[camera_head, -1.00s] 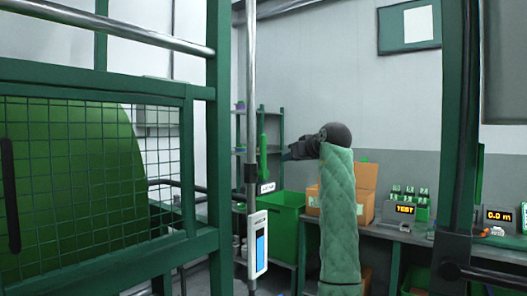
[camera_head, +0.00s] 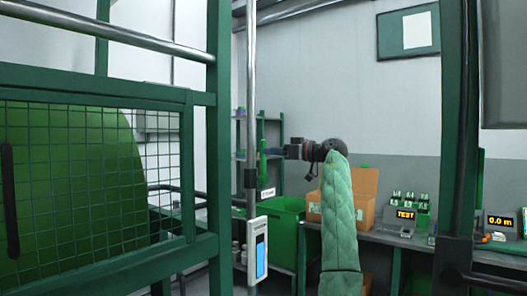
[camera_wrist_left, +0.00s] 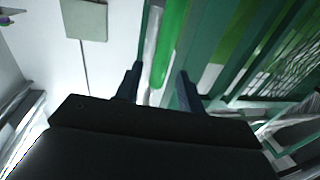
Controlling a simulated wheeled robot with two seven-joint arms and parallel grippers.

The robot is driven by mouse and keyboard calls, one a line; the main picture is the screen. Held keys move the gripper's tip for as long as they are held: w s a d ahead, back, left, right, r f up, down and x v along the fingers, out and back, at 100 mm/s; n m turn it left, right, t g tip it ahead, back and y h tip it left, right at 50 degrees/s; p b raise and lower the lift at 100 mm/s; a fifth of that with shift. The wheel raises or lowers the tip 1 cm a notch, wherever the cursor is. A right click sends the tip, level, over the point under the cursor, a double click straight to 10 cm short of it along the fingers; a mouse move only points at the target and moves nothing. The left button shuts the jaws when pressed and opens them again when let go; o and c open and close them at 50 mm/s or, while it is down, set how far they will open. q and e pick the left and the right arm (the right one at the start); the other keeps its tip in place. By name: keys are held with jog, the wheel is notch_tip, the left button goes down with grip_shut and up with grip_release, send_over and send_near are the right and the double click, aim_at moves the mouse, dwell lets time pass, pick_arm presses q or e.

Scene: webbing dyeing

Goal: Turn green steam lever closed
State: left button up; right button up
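The green steam lever (camera_head: 262,174) stands upright by the shelf, beyond the steel pole in the head view, above a white label. My left gripper (camera_head: 272,152) points left and overlaps the lever in the head view. In the left wrist view its two dark fingers (camera_wrist_left: 158,72) are spread apart with nothing held. A bright green bar (camera_wrist_left: 172,45), apparently the lever, lies ahead of the gap between the fingers. I cannot tell whether the fingers touch it. My right gripper is not in view.
A steel pole (camera_head: 250,90) with a white control box stands in front of the lever area. A green mesh guard (camera_head: 85,185) fills the left. A green bin (camera_head: 283,212), an orange box (camera_head: 365,185) and a bench with displays stand behind my arm.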

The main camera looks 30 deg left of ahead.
aim_at(263, 157)
pick_arm(q)
jog(key=shift+s+a, duration=0.15)
jog(key=shift+a, duration=0.9)
jog(key=shift+s+a, duration=0.1)
jog(key=shift+a, duration=0.9)
grip_shut()
